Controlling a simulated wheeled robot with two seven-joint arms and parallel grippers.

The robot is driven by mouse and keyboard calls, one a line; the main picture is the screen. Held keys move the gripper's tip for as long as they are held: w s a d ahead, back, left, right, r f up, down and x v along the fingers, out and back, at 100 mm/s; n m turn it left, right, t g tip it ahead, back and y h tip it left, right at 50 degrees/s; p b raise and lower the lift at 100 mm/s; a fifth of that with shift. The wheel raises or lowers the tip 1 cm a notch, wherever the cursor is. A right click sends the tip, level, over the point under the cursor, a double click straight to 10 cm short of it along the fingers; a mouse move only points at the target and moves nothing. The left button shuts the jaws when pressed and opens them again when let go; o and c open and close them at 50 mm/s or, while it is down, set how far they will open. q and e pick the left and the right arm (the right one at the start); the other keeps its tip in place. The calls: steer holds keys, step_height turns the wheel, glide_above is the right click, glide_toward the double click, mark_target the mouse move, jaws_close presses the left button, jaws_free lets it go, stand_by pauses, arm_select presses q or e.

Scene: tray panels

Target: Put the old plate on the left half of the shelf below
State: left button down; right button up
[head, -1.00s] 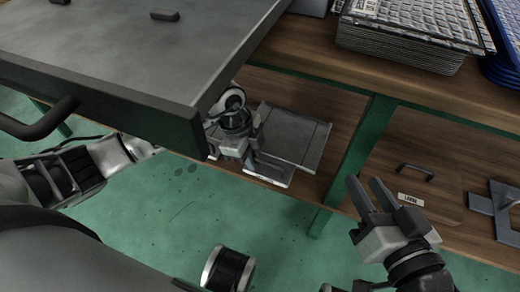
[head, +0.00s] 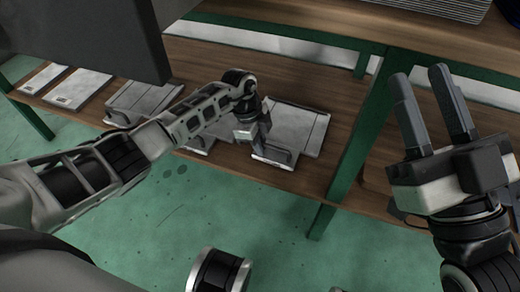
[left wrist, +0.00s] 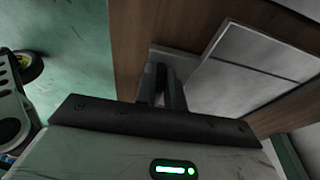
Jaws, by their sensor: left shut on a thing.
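A flat grey metal plate (head: 300,128) with a seam across it is at the right end of the left bay of the lower wooden shelf (head: 318,95). My left gripper (head: 265,134) is at its near left edge, shut on the plate's handle. The left wrist view shows the fingers (left wrist: 161,92) beside the plate (left wrist: 245,72), over the shelf's wood. I cannot tell whether the plate rests fully on the shelf. My right gripper (head: 432,105) is open and empty, raised in front of the right bay.
More grey plates (head: 140,100) lie along the shelf to the left, one (head: 210,146) partly behind my left arm. A green post (head: 360,150) stands right of the held plate. A dark panel (head: 85,35) overhangs the upper left. Stacked trays (head: 430,8) are above.

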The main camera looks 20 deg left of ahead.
arm_select(q)
steer(key=shift+w+f, duration=0.1)
steer(key=shift+f, duration=0.15)
steer(key=c, duration=1.5)
jaws_free()
steer(key=shift+f, duration=0.15)
steer(key=shift+c, duration=0.2)
steer(key=shift+o, duration=0.3)
arm_select(e)
steer(key=shift+s+r+n+y, duration=0.35)
steer(key=shift+r+n+y, duration=0.3)
steer(key=shift+n, duration=0.25)
steer(key=shift+f, duration=0.1)
